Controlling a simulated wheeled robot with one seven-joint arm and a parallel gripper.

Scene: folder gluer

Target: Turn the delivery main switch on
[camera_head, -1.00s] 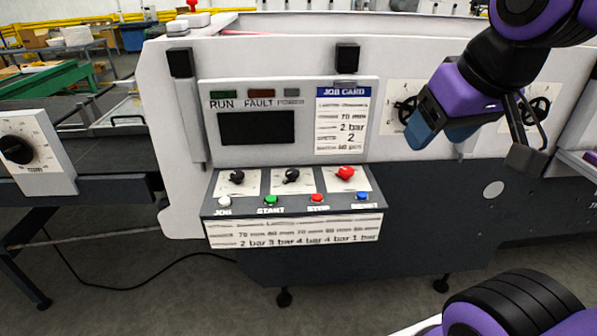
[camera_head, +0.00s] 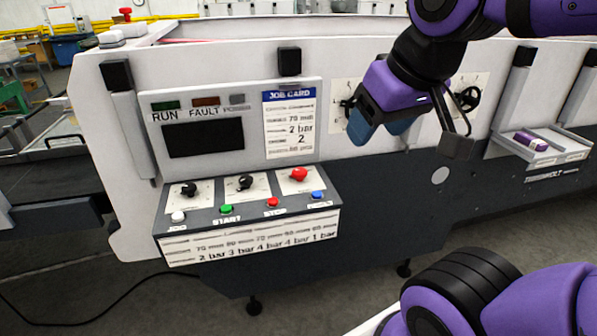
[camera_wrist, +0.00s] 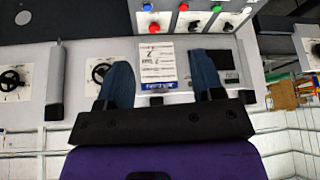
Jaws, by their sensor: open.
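A sloped control panel (camera_head: 248,205) on the machine carries two black rotary knobs, the left knob (camera_head: 189,189) and the middle knob (camera_head: 245,182), and a red knob (camera_head: 299,174) at the right. Their labels are too small to read, so I cannot tell which is the delivery main switch. The red knob also shows in the wrist view (camera_wrist: 153,28), upside down. My gripper (camera_head: 411,136) is open and empty, to the right of and above the panel, in front of the machine's face. In the wrist view its blue fingers (camera_wrist: 162,78) stand apart, with the job card between them.
White, green, red and blue buttons (camera_head: 317,195) line the panel's front edge. Above are a dark display (camera_head: 204,138) and the job card (camera_head: 290,124). Handwheels, one at the right (camera_head: 467,99), lie behind my gripper. A small shelf (camera_head: 541,146) holds a purple item. The floor before the panel is clear.

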